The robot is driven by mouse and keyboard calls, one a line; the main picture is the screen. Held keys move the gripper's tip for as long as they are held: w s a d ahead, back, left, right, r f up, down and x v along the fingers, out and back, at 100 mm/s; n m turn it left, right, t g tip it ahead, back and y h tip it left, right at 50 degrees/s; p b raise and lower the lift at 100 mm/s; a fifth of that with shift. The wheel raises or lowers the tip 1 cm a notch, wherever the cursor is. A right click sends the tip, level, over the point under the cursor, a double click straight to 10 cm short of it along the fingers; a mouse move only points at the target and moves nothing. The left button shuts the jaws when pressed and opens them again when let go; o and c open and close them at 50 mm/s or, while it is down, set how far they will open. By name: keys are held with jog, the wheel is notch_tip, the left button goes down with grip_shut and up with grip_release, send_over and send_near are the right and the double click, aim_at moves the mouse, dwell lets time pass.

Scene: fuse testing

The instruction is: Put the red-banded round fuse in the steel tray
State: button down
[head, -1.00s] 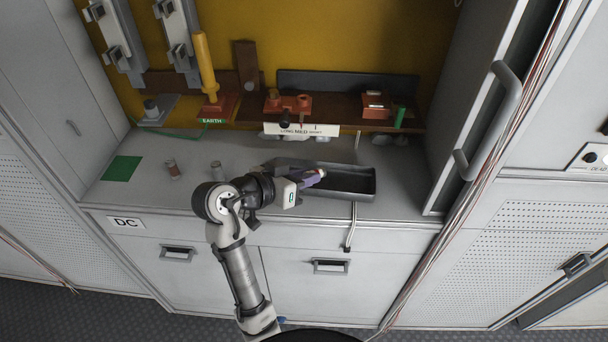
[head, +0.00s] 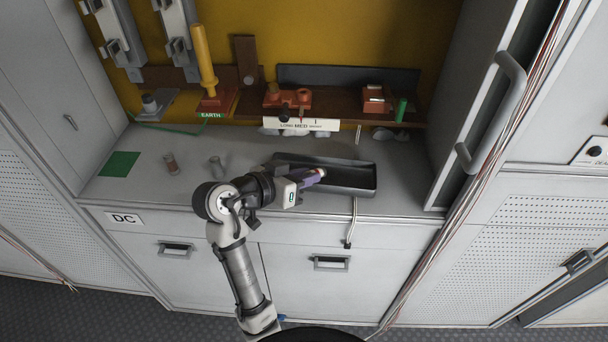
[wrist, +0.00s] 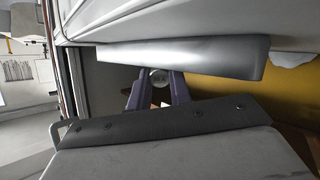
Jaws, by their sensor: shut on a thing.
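The steel tray (head: 352,190) is a dark, shallow, long tray on the grey counter. My gripper (head: 314,178) has purple fingers and is over the left part of the tray. It is shut on a small round fuse (head: 321,171), whose pale, reddish end shows past the fingertips. The fuse's round grey end shows between the fingers in the wrist view (wrist: 160,77). The fingers hide most of it, so I cannot make out its full band.
Two other small round pieces, one brownish (head: 171,164) and one grey (head: 217,167), stand on the counter left of my arm. A green square (head: 120,164) lies further left. A shelf with terminals (head: 288,98) is behind the tray, and an open cabinet door (head: 475,100) stands at right.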

jog(key=c, duration=1.2)
grip_release()
